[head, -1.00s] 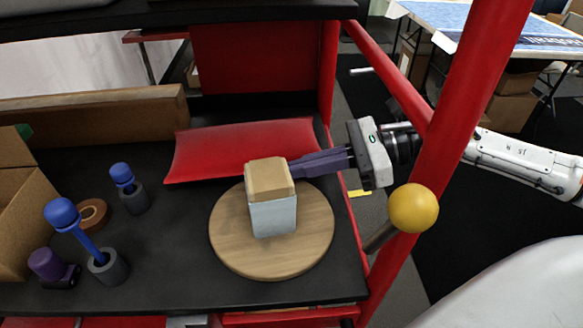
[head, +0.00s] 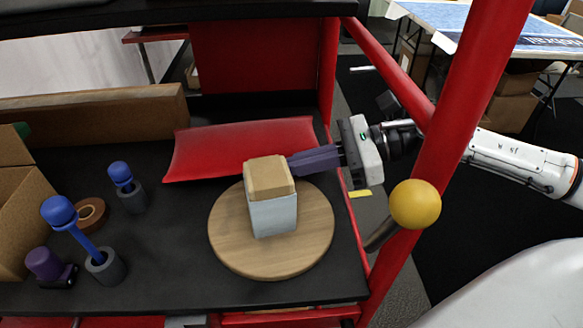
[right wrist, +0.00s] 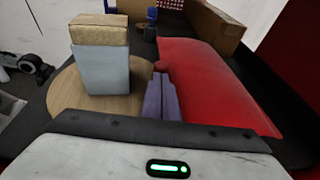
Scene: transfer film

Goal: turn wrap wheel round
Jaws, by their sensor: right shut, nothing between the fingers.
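The wrap wheel (head: 232,248) is a round wooden disc lying flat on the black bench; it also shows in the right wrist view (right wrist: 66,92). A box (head: 273,217) stands upright on it, pale film around its lower part and bare brown card (head: 268,178) on top. My right gripper (head: 292,163) comes in from the right, its purple fingers shut and empty. Its tips are beside the box's upper right back side; I cannot tell whether they touch it. In the right wrist view the fingers (right wrist: 160,80) point forward, right of the box. My left gripper is not in view.
A red cushion-like sheet (head: 225,145) lies behind the wheel. A yellow ball knob (head: 415,204) and red frame post (head: 420,190) stand at the right, close to my right arm. Blue-handled tools (head: 60,211) in grey holders, a tape roll (head: 92,213) and a carton (head: 25,205) are at left.

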